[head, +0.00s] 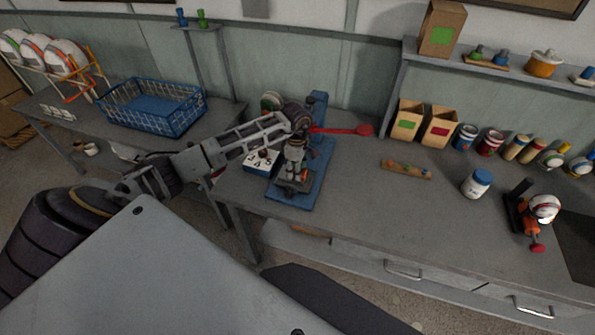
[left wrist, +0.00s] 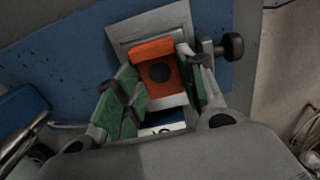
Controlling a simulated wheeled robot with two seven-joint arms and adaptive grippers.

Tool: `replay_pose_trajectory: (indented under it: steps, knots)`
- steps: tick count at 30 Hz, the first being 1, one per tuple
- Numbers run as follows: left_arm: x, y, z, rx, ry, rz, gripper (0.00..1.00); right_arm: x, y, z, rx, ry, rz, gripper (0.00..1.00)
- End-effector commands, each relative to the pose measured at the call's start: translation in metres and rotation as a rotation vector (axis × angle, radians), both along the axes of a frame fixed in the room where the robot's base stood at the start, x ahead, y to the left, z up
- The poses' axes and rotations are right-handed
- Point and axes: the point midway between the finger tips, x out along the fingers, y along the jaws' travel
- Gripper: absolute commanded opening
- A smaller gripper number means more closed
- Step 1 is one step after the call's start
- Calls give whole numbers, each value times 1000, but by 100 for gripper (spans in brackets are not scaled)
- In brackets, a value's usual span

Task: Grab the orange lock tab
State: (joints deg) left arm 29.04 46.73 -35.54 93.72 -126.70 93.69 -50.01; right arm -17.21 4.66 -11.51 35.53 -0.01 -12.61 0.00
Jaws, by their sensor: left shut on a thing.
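The orange lock tab (left wrist: 153,54) shows in the left wrist view as an orange block with a dark round spot, above a grey plate on a blue base. My left gripper (left wrist: 160,80) has its green-padded fingers on both sides of it and is shut on it. In the head view my left gripper (head: 296,178) reaches down at the blue press (head: 319,150), over its base, and hides most of the tab. A red lever (head: 350,130) sticks out to the right from the press. My right gripper is not in view.
A white numbered box (head: 262,161) stands just left of the press. A small wooden strip (head: 405,170), a blue-lidded jar (head: 477,184) and an orange device (head: 535,212) are to the right on the grey bench. The bench between press and jar is mostly clear.

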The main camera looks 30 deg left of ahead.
Motion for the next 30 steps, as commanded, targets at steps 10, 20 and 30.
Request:
replay_pose_trajectory:
  steps: [10, 20, 30]
  knots:
    - [1, 1, 32, 2, -4, 0, 27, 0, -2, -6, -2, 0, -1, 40]
    - [1, 0, 79, 0, -3, 0, 27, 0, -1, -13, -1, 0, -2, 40]
    - [0, 0, 98, 0, -1, 0, 27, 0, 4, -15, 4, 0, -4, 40]
